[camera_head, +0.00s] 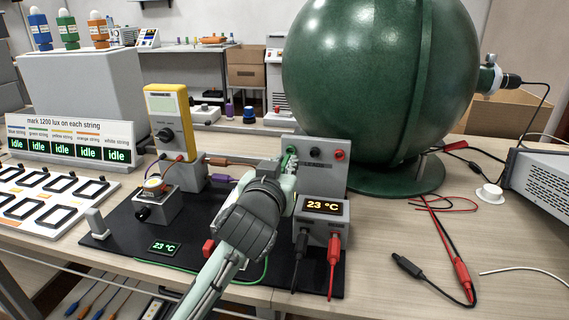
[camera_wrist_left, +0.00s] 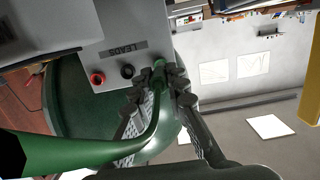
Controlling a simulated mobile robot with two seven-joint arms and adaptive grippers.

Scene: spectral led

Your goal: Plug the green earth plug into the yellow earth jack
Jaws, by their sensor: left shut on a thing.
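My left gripper (camera_head: 286,166) is shut on the green earth plug (camera_head: 291,151) in front of the grey jack panel (camera_head: 325,176). In the left wrist view, the green plug (camera_wrist_left: 158,68) sits between the fingertips (camera_wrist_left: 160,82), and its thick green cable (camera_wrist_left: 90,147) bends away to the left. The plug is in line with the row of the black jack (camera_wrist_left: 127,71) and red jack (camera_wrist_left: 97,78) on the face marked LEADS. No yellow jack shows; the plug and fingers cover that end of the row. I cannot tell whether the plug's tip is inside a jack.
A yellow meter (camera_head: 168,112) stands left of my arm. A 23 °C display box (camera_head: 322,219) with black and red leads is close on the right. The large green sphere (camera_head: 380,80) rises behind the panel. Loose probes (camera_head: 461,277) lie on the right of the table.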

